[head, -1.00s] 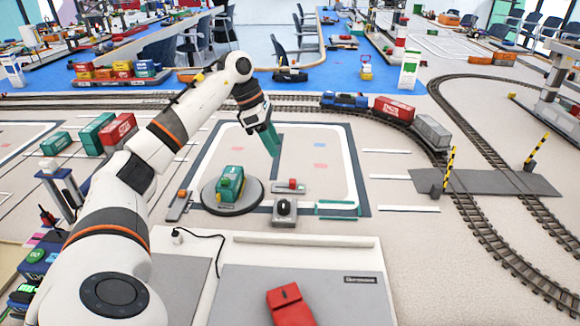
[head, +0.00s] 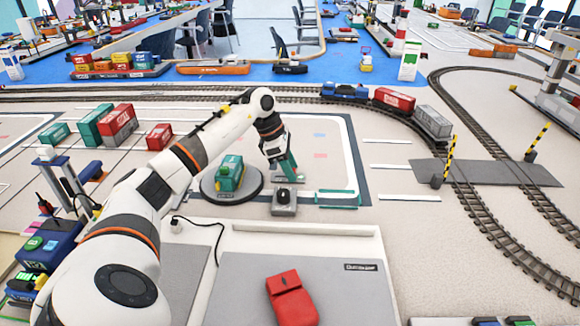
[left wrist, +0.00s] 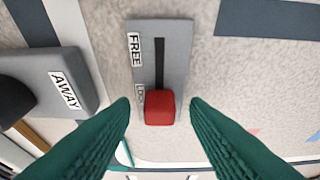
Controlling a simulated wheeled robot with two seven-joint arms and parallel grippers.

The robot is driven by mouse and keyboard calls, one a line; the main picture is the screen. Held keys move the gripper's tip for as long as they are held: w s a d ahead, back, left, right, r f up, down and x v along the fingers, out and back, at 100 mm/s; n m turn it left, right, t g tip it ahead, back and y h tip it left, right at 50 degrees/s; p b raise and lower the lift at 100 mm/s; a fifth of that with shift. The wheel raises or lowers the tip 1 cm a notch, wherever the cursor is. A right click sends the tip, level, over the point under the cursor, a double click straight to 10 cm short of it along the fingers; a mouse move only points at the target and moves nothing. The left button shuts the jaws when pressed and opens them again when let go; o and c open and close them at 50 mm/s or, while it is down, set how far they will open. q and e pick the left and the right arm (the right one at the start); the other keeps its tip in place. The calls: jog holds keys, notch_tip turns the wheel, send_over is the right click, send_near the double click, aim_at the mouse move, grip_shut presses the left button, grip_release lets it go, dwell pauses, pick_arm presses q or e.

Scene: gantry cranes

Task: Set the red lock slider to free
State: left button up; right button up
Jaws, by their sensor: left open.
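The red lock slider (left wrist: 159,107) is a small red block on a grey plate (left wrist: 175,52) with a dark slot, seen in the left wrist view. It sits at the slot's near end, beside a partly covered label that seems to read LOCK. The FREE label is at the far end. My left gripper (left wrist: 160,112) is open, its green fingers on either side of the slider with gaps showing. In the head view my left gripper (head: 288,168) is low over the plate and hides the red block. My right gripper is not in view.
A grey box with a black knob (head: 284,197) and an AWAY label (left wrist: 64,91) stands close beside the plate. A turntable (head: 211,190) bearing a green block (head: 230,174) is to its left. A red object (head: 291,298) lies on the front grey mat.

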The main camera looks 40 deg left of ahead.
aim_at(278, 176)
pick_arm(q)
jog(key=shift+c, duration=0.2)
grip_shut()
jog(key=shift+s+a, duration=0.2)
jog(key=shift+a, duration=0.1)
jog(key=shift+s+a+b, duration=0.4)
jog(key=shift+s+a, duration=0.55)
jog(key=shift+a, duration=0.15)
jog(key=shift+s+a, duration=0.25)
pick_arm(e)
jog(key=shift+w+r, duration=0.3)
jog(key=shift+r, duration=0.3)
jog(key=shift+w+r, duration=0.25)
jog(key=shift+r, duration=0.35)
pick_arm(q)
jog(key=shift+o, duration=0.2)
grip_release()
jog(key=shift+a, duration=0.1)
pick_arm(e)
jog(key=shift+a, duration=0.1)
pick_arm(q)
jog(key=shift+r, duration=0.15)
